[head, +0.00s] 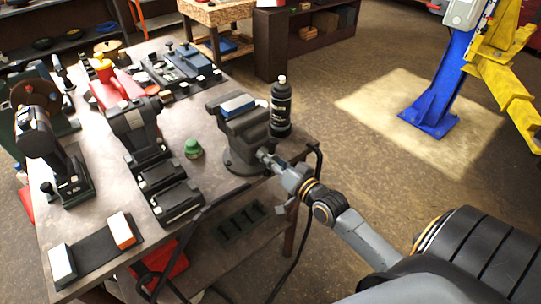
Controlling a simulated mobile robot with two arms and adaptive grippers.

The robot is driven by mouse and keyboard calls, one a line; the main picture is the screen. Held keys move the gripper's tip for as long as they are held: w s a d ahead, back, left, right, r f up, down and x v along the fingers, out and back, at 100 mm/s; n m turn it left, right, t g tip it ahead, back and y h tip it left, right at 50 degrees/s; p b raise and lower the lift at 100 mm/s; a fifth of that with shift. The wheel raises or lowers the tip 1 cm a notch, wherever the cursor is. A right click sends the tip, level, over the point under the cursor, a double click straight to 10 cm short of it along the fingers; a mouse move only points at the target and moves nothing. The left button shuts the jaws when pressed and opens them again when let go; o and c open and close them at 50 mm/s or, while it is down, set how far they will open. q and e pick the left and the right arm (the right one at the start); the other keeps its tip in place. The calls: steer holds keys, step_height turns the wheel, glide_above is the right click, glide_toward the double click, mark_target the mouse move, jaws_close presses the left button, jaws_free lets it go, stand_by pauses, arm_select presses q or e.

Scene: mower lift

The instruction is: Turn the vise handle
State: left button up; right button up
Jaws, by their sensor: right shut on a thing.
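The vise (243,135) is dark grey and stands at the right edge of the workbench, with a blue and white block on top near its jaws. The vise handle is at the vise's front, mostly hidden by my right gripper. My right gripper (266,157) reaches in from the lower right and is shut on the vise handle, touching the vise's front end. My left gripper is not in view.
A black bottle (281,108) stands close behind the vise. A green-capped item (193,148) sits left of it. Grinders and tools crowd the left of the workbench (215,185). A blue lift post (440,85) stands at the upper right, with open floor between.

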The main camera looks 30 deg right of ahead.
steer(key=shift+f+n, duration=0.1)
steer(key=shift+n, duration=0.2)
steer(key=o, duration=1.2)
steer(key=s, duration=0.8)
steer(key=s+d+r, duration=0.1)
steer(key=s, duration=0.3)
steer(key=shift+f, duration=0.15)
